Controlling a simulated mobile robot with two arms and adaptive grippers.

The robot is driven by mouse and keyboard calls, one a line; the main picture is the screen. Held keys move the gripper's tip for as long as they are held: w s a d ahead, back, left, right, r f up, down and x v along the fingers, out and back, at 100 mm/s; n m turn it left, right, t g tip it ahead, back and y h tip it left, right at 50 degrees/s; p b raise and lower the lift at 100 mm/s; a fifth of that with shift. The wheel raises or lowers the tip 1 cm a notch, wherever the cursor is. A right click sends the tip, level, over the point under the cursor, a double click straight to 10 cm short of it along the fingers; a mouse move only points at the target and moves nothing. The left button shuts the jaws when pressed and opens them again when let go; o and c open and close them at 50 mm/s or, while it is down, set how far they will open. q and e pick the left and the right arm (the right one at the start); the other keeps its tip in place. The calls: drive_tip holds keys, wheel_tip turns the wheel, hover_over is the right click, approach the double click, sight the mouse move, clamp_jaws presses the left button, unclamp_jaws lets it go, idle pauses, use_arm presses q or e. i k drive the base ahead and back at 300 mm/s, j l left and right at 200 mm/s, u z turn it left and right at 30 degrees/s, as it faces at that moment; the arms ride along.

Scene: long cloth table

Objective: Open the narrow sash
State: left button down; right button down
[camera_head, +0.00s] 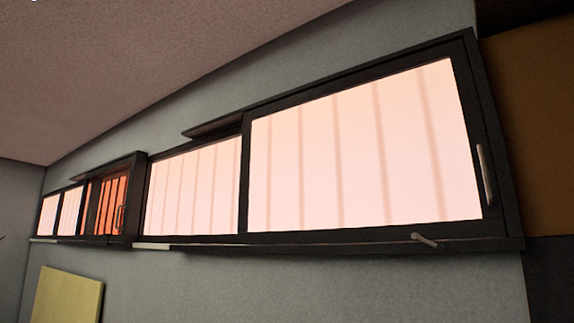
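A row of dark-framed windows runs along the grey wall. The nearer window has a large bright sash (365,150) with an upright pale handle (485,175) at its right edge, and another bright pane (195,188) to its left. Farther left, a smaller window has a narrow reddish-orange section (106,205) with a dark loop-shaped handle (120,219), beside narrow bright panes (70,211). Which of these is the narrow sash is not certain. Neither of my grippers is in view.
A small rod-like piece (425,240) sticks out from the large window's lower ledge. A yellow panel (67,295) stands low against the wall at left. A brown surface (530,130) lies to the right. The wall below the windows looks mostly bare.

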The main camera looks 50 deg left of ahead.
sight(391, 152)
drive_tip(key=u, duration=1.45)
drive_tip(key=i+j+z, duration=0.1)
drive_tip(key=z, duration=0.15)
drive_tip(key=i, duration=0.1)
